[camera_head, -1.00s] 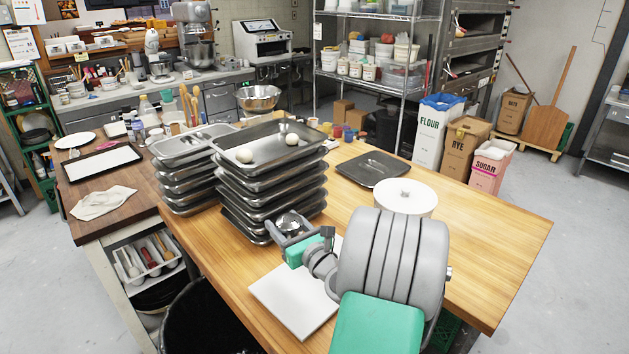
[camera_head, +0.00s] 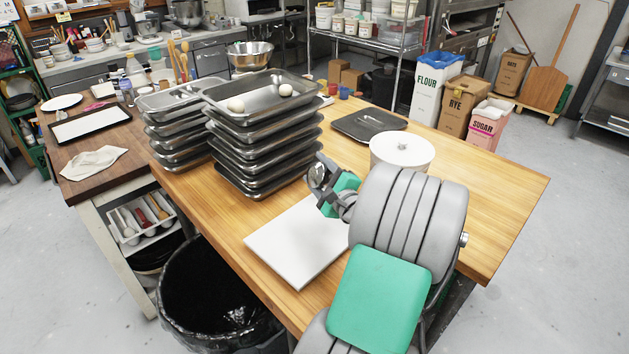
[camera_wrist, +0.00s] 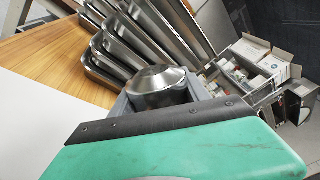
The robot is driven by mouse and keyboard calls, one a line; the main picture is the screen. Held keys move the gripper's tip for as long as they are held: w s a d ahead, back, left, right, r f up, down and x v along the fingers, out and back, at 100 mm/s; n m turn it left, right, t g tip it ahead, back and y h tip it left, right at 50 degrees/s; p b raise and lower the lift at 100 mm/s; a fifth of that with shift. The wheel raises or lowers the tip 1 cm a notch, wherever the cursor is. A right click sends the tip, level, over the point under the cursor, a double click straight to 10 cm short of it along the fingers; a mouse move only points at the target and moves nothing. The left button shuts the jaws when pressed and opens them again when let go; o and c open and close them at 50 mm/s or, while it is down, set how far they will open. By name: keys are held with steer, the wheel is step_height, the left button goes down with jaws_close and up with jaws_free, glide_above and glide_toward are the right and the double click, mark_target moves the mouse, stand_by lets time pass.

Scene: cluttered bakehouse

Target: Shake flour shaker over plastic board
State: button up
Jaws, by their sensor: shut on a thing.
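My gripper (camera_head: 322,180) is above the far edge of the plastic board, close to the right side of the tray stack. It is shut on the flour shaker (camera_wrist: 157,86), a shiny metal can with a domed top. In the head view only a small part of the shaker shows, between the dark fingers, and it looks tilted. The plastic board (camera_head: 292,248) is a plain white slab lying flat on the wooden table. My arm hides its right side. I cannot make out flour on it. The board also shows in the wrist view (camera_wrist: 40,130).
A white round tub (camera_head: 402,150) and a dark tray lid (camera_head: 368,124) are behind my arm. The table's right side (camera_head: 490,200) is clear.

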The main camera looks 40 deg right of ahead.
step_height(320, 180, down, 8)
steer(key=n+b, duration=0.3)
steer(key=b, duration=0.3)
steer(key=n+b, duration=0.4)
steer(key=b, duration=0.2)
steer(key=n+b, duration=0.4)
steer(key=b, duration=0.3)
steer(key=shift+f, duration=0.25)
steer(key=n+b, duration=0.1)
steer(key=b, duration=0.1)
steer(key=shift+f+n+b, duration=0.25)
steer(key=shift+n+b, duration=0.1)
steer(key=shift+n, duration=0.05)
steer(key=shift+r, duration=0.1)
